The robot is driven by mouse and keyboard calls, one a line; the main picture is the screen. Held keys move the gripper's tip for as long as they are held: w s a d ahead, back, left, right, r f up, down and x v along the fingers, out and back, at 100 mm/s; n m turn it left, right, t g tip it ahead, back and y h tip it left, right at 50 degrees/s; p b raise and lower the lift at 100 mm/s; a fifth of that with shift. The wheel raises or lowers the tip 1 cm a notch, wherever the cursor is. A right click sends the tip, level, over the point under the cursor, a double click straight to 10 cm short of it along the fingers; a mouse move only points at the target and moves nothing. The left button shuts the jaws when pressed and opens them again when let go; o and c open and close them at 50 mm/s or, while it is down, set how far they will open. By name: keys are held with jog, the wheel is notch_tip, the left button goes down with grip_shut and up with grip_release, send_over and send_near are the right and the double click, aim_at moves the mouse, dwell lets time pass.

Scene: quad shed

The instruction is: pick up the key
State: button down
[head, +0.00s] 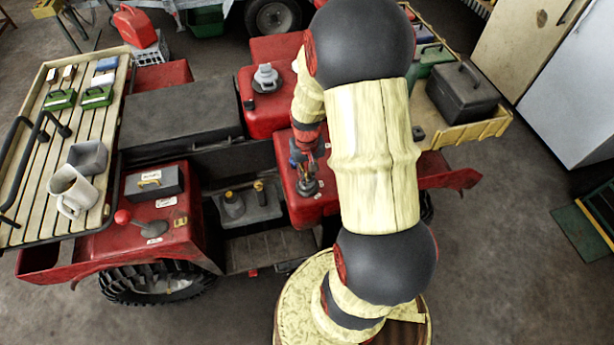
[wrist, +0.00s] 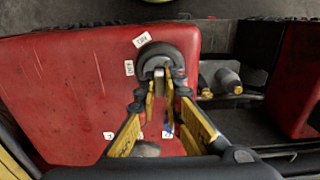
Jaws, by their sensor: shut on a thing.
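My gripper (wrist: 162,92) is shut in the wrist view, its yellow-edged fingers closing on a small grey piece, which I take to be the key (wrist: 159,73). A dark rounded part arches around the fingertips, and most of the key is hidden. I cannot tell whether the key is clear of the surface below. In the head view my gripper (head: 306,166) points down over the red body panel of the quad, just above a small round fitting (head: 308,187). The key cannot be made out in that view.
The red panel (wrist: 70,85) carries small white labels. To the left are a red-knobbed lever (head: 123,217), a grey box (head: 165,187) and a slatted rack (head: 38,195) with a mug (head: 70,187) and green boxes. A recessed tray (head: 250,208) with knobs lies left of my gripper.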

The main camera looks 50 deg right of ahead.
jog(key=shift+r, duration=0.45)
notch_tip(320, 180, up, 2)
jog(key=shift+r+p, duration=0.25)
jog(key=shift+p, duration=0.25)
jog(key=s+a+r+p, duration=0.2)
jog(key=s+a+r, duration=0.7)
jog(key=a, duration=0.1)
jog(key=shift+a+r+p, duration=0.15)
jog(key=shift+a+p, duration=0.2)
jog(key=shift+p, duration=0.05)
